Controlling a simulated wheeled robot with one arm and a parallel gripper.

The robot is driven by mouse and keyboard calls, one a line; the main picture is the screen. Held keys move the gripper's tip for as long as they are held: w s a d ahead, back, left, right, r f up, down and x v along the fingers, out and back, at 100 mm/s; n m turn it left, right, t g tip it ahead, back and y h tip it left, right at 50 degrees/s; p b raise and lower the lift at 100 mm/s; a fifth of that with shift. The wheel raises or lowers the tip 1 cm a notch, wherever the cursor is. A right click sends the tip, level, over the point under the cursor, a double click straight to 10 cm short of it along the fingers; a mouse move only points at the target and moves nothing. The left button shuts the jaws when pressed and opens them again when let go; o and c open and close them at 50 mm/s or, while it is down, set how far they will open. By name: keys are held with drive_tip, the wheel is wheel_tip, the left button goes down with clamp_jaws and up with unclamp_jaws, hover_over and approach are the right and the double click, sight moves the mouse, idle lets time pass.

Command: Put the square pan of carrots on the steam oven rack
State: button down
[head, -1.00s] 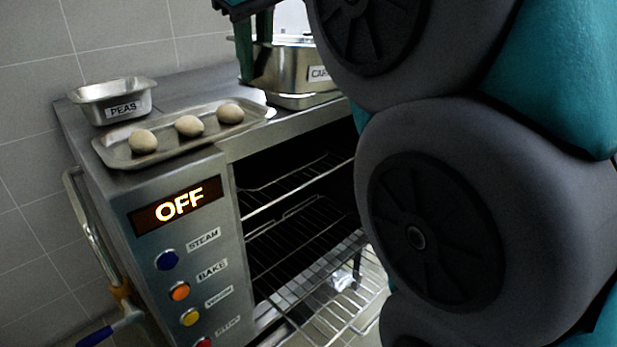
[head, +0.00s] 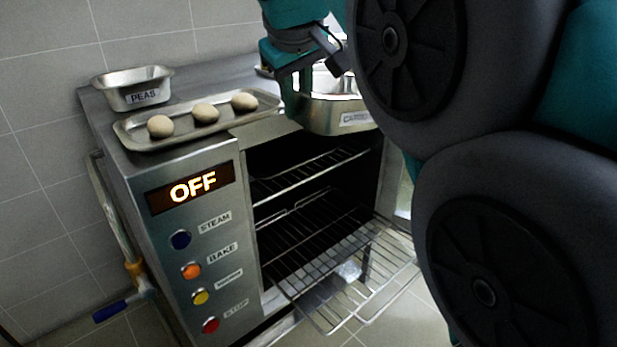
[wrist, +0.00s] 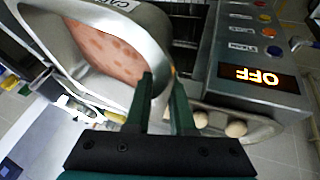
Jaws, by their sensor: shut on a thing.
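The steel square pan of carrots (head: 334,118) is held near the top front edge of the steam oven, its label partly hidden by my arm. The wrist view shows the pan (wrist: 152,45) with orange-pink round slices inside. My gripper (head: 291,98) is shut on the pan's rim; its fingers (wrist: 165,102) pinch the near wall in the wrist view. The steam oven (head: 150,185) has its display reading OFF and its front open. A wire rack (head: 345,270) sticks out of the oven, empty, below the pan. Another rack (head: 312,172) sits higher inside.
A pan labelled PEAS (head: 133,95) and a tray (head: 135,137) with three dough balls stand on the oven top. Several coloured buttons (head: 191,271) line the front panel. A hose with a blue nozzle (head: 108,311) hangs at the left.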

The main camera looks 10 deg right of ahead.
drive_tip(key=w+d+f+m+h, duration=0.1)
drive_tip(key=w+d+f+m, duration=0.1)
drive_tip(key=f, duration=0.8)
drive_tip(key=w+d+f+m+g+h, duration=0.1)
drive_tip(key=w+d+f, duration=0.3)
drive_tip(key=f, duration=0.6)
drive_tip(key=w+d+f+m+h, duration=0.1)
drive_tip(key=w+d+f+m, duration=0.2)
drive_tip(key=w+f, duration=0.3)
wheel_tip(320, 180, down, 5)
drive_tip(key=shift+d, duration=0.5)
